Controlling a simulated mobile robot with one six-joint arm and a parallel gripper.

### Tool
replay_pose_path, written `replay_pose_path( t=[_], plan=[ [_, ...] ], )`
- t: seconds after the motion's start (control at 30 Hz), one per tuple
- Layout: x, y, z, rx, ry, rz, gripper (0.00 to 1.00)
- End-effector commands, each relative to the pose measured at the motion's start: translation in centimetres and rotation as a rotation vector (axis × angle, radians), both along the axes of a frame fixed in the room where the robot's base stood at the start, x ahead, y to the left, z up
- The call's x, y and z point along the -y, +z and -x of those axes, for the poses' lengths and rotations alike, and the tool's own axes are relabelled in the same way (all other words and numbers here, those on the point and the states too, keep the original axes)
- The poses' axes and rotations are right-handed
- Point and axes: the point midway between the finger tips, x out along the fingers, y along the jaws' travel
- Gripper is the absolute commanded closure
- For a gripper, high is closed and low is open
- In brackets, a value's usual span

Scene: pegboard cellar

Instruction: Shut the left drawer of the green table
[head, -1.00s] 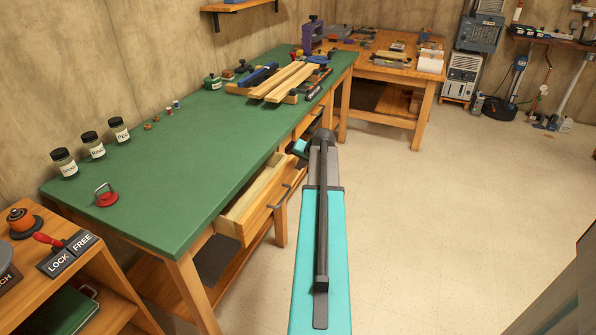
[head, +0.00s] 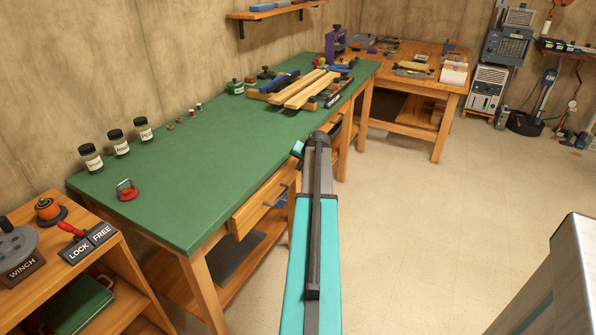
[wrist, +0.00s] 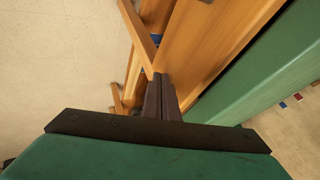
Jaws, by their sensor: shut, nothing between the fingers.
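The green table (head: 200,165) runs along the left wall. Its left drawer (head: 250,213) is at the near front side, under the top, with a dark handle (head: 278,197). Its front now sits close under the table edge and its inside does not show. I cannot tell whether it is fully flush. In the wrist view the wooden drawer front (wrist: 208,45) lies beside the green table edge. My gripper (wrist: 163,78) is shut and empty, its dark fingertips at or very near the wood; contact is unclear. In the head view my arm hides the fingers.
Three labelled jars (head: 118,142) and a red clamp-like item (head: 127,190) stand on the green top. Planks (head: 305,90) lie farther back. A low wooden shelf unit (head: 120,262) stands at the near left. The floor (head: 420,215) to the right is clear.

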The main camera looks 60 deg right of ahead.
Motion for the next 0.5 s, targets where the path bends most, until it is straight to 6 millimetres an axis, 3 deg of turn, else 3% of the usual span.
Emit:
replay_pose_path(
  t=[0.5],
  plan=[
    [0.0,0.0,1.4,0.001,0.000,0.000,1.00]
  ],
)
